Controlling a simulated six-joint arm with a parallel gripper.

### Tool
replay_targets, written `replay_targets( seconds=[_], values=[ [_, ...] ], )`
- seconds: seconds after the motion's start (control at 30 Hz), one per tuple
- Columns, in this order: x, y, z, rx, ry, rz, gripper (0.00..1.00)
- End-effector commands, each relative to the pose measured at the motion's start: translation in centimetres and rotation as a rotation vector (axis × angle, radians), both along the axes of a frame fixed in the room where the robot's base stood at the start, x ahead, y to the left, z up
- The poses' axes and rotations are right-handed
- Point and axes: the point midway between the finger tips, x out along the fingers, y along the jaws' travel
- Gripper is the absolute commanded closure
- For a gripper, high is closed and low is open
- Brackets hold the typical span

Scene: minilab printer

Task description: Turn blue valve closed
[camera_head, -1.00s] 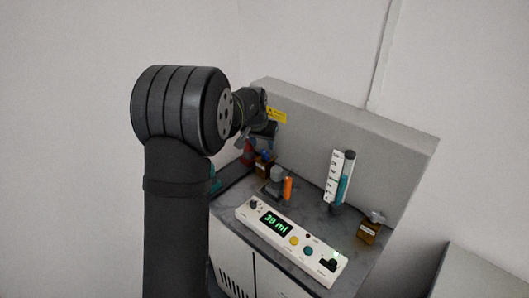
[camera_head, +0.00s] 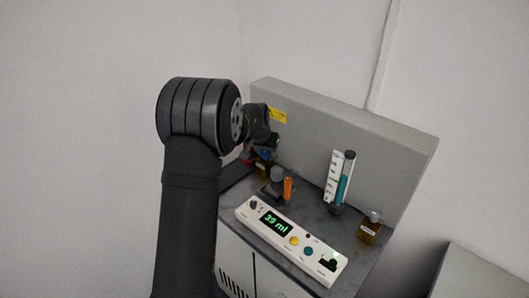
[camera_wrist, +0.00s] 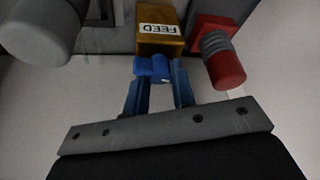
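The blue valve (camera_wrist: 153,68) shows in the wrist view as a small blue handle in front of an amber block labelled FEED (camera_wrist: 160,38). My gripper (camera_wrist: 160,80) has two blue fingers standing apart, with their tips at the valve. The valve lies at the gap between the tips, close to the left finger. I cannot tell whether either finger touches it. In the head view my gripper is at the back left of the bench, and the valve is largely hidden or too small to make out there.
A red cylinder with a grey ribbed collar (camera_wrist: 224,62) is close to the right of the fingers. A grey rounded part (camera_wrist: 40,28) is at upper left. The head view shows an orange part (camera_head: 288,188), a control panel reading 39 ml (camera_head: 290,242), a syringe (camera_head: 341,178) and an amber bottle (camera_head: 369,230).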

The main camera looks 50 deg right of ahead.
Motion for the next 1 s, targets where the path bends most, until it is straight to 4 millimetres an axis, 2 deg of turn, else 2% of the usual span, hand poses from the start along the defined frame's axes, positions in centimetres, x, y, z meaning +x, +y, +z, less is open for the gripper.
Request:
replay_targets(
  seconds=[0.23, 0.73, 1.0],
  values=[
    [-0.08, -0.01, -0.01, 0.002, 0.000, 0.036, 0.99],
    [-0.24, -0.08, -0.07, 0.005, 0.002, 0.345, 0.99],
    [-0.23, -0.07, -0.09, 0.004, 0.001, 0.402, 0.99]
  ],
)
